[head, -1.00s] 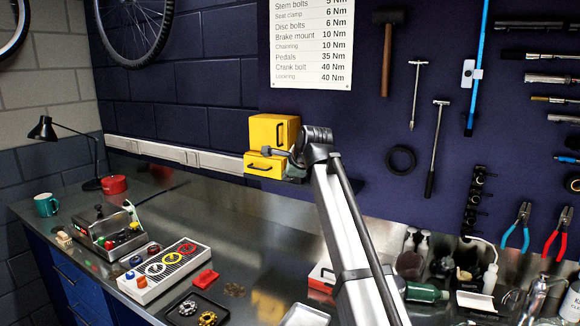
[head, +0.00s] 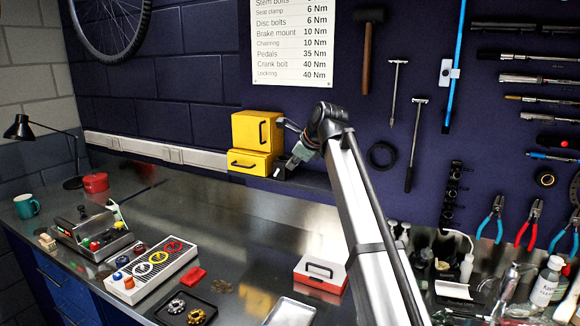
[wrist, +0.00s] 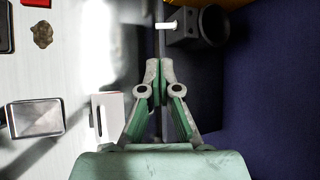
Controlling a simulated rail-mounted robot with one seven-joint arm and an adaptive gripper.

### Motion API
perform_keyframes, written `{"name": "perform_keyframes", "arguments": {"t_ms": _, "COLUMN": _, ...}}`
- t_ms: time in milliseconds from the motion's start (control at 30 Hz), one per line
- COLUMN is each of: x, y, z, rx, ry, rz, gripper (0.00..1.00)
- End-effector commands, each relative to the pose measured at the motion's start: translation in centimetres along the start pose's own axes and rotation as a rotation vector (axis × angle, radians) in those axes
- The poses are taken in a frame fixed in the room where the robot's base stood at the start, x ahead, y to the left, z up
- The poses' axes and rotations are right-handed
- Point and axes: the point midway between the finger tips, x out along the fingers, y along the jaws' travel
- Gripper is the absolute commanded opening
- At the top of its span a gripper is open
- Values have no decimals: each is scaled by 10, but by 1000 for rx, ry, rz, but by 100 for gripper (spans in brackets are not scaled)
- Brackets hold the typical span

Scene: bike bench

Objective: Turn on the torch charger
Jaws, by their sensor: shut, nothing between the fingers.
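My gripper (wrist: 153,70) is shut and empty, its pale green-grey fingers together in the wrist view. Just beyond the fingertips is a dark device (wrist: 185,38) with a dark round cup and a small white bar (wrist: 166,25) sticking out to the left. It looks like the torch charger, but no label shows. The fingertips appear apart from the white bar. In the head view my gripper (head: 303,150) is beside the yellow boxes, and the dark device (head: 284,171) shows partly at their right, near the wall. The position of its switch cannot be told.
Two yellow boxes (head: 255,146) stand left of my gripper. The metal bench (head: 225,225) is clear in the middle. Tools hang on the wall at right.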

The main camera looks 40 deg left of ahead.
Motion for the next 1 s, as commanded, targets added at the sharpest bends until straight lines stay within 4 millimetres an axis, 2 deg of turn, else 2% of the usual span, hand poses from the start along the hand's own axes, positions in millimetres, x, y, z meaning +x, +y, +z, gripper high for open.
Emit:
{"name": "perform_keyframes", "arguments": {"t_ms": 300, "x": 51, "y": -1, "z": 2, "rx": -1, "ry": 1, "rz": 2, "gripper": 0}}
{"name": "perform_keyframes", "arguments": {"t_ms": 500, "x": 76, "y": -1, "z": 1, "rx": -1, "ry": 1, "rz": 0, "gripper": 0}}
{"name": "perform_keyframes", "arguments": {"t_ms": 700, "x": 86, "y": 0, "z": 0, "rx": -1, "ry": 1, "rz": -1, "gripper": 0}}
{"name": "perform_keyframes", "arguments": {"t_ms": 1000, "x": 86, "y": 0, "z": 0, "rx": -1, "ry": 0, "rz": -1, "gripper": 0}}
